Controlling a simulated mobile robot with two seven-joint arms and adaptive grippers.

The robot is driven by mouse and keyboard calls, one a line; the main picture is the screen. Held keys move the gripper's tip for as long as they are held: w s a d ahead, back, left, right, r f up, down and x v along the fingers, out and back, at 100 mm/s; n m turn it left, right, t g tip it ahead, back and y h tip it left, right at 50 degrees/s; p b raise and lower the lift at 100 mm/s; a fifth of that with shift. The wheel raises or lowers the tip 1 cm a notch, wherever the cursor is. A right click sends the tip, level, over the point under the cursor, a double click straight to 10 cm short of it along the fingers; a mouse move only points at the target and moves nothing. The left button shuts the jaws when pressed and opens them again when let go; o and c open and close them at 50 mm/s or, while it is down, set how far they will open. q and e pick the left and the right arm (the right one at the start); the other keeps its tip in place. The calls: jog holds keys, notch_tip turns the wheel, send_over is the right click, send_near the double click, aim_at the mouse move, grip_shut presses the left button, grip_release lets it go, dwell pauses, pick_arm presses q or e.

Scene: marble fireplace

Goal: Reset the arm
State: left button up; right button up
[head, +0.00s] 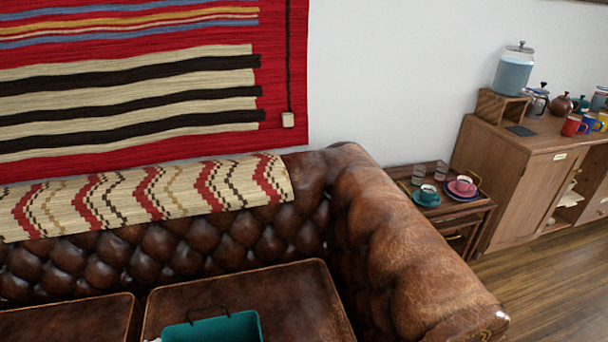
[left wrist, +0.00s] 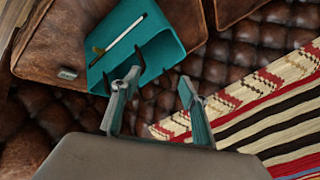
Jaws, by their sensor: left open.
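My left gripper (left wrist: 159,80) is open in the left wrist view, its two fingers apart with nothing between them. A teal box-like holder (left wrist: 168,52) lies just beyond the fingers on the brown leather sofa. A slim white stick (left wrist: 127,35) and a small brass-coloured piece show against the holder. The near finger overlaps the holder in the picture; I cannot tell whether they touch. In the head view the teal holder (head: 230,329), with a thin dark handle, sits on the sofa seat at the bottom edge, partly cut off. Neither gripper shows clearly in the head view.
The brown leather sofa (head: 400,255) has a high rolled arm and a patterned throw (head: 130,197). A striped rug (head: 130,75) hangs behind. A side table (head: 455,212) with cups stands right of it, then a wooden cabinet (head: 510,180) with a drink dispenser (head: 513,72).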

pick_arm(q)
jog(key=s+a+y, duration=0.3)
jog(key=s+a, duration=0.3)
jog(key=a, duration=0.2)
jog(key=w+d+f+n+t+h, duration=0.1)
jog(key=d+f+n+t+h, duration=0.1)
jog(key=d+f+h, duration=0.5)
jog(key=d+f+t, duration=0.1)
jog(key=d+f, duration=0.5)
jog(key=d, duration=0.3)
jog(key=shift+w+d+f+n, duration=0.25)
jog(key=shift+d+f+n, duration=0.05)
jog(key=shift+f, duration=0.05)
